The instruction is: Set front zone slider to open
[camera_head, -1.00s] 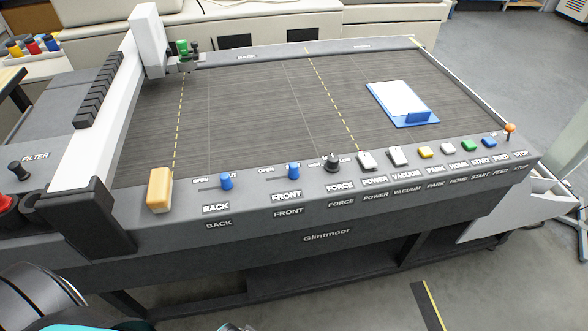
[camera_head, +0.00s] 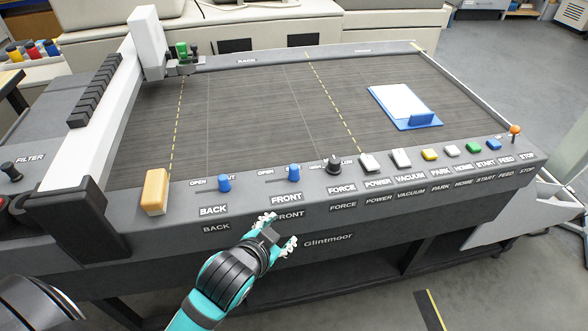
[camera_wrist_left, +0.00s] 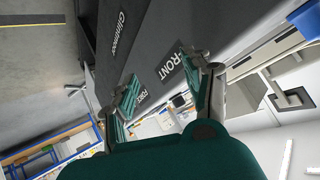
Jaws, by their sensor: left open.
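The front zone slider is a blue knob (camera_head: 293,174) on the machine's front rail, above the FRONT label (camera_head: 286,198). The knob stands at the right of its short slot, with the word OPEN at the slot's left end. My left gripper (camera_head: 279,229) is open and empty, in front of the machine's front face, below and slightly left of the knob and apart from it. In the left wrist view the open fingers (camera_wrist_left: 165,92) have the FRONT lettering (camera_wrist_left: 172,67) between and beyond them. The knob is not clear in that view. My right gripper is not in view.
A similar blue BACK slider (camera_head: 224,184) stands to the left, with a tan block (camera_head: 155,192) beyond it. A black FORCE dial (camera_head: 333,166) and a POWER switch (camera_head: 369,162) are to the right. A white gantry (camera_head: 95,130) spans the bed's left side.

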